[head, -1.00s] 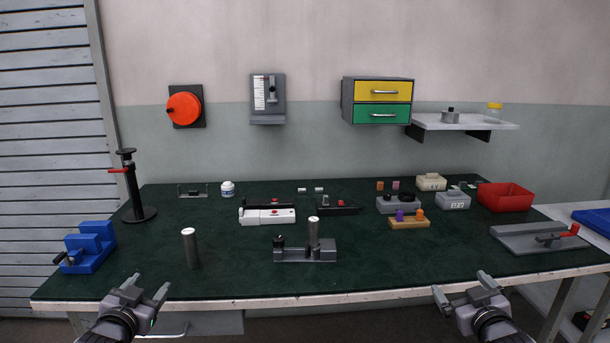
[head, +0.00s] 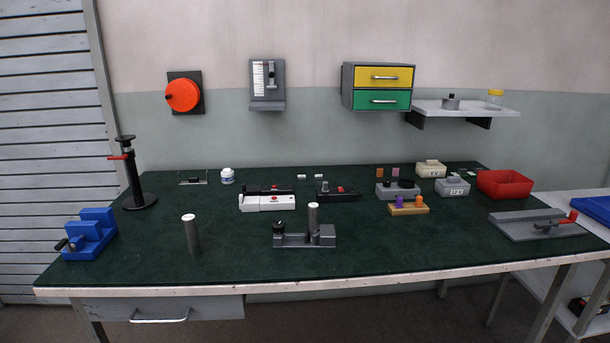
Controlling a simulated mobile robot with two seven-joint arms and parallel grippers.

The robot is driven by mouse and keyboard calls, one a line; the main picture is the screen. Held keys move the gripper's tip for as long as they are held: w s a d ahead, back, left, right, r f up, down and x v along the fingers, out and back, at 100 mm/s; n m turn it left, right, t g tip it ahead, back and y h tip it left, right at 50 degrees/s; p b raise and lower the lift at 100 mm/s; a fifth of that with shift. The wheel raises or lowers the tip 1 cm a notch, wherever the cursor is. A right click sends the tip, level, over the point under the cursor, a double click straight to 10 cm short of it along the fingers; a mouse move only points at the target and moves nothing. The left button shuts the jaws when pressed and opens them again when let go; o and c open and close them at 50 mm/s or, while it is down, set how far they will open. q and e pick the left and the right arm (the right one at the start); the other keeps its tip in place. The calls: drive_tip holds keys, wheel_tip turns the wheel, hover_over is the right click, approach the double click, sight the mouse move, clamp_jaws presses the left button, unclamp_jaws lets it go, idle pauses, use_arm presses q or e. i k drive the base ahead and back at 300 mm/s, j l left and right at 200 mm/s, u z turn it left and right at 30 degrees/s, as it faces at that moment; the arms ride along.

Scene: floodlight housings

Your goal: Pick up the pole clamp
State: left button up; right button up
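I cannot tell for certain which thing is the pole clamp. A grey block fixture (head: 292,240) stands at the front middle of the green-topped bench (head: 370,248). It has a black knob at its left end, and an upright metal cylinder (head: 313,219) stands at its right part. A similar loose cylinder (head: 191,236) stands upright to its left. A black post with a red handle (head: 135,180) stands on a round base at the back left. Neither gripper is in view, and nothing is seen being held.
A blue vise (head: 92,237) sits at the left edge. White (head: 266,203) and black (head: 337,192) devices, grey boxes (head: 397,191), an orange block (head: 408,209), a red bin (head: 505,184) and a grey plate with a red lever (head: 535,225) occupy the rest. The front strip is mostly clear.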

sight(325, 238)
drive_tip(key=i+l, duration=0.2)
drive_tip(key=l, duration=0.2)
drive_tip(key=i+l, duration=0.2)
drive_tip(key=l, duration=0.15)
drive_tip(key=i+l, duration=0.15)
drive_tip(key=l, duration=0.25)
drive_tip(key=i+l, duration=0.2)
drive_tip(key=l, duration=0.15)
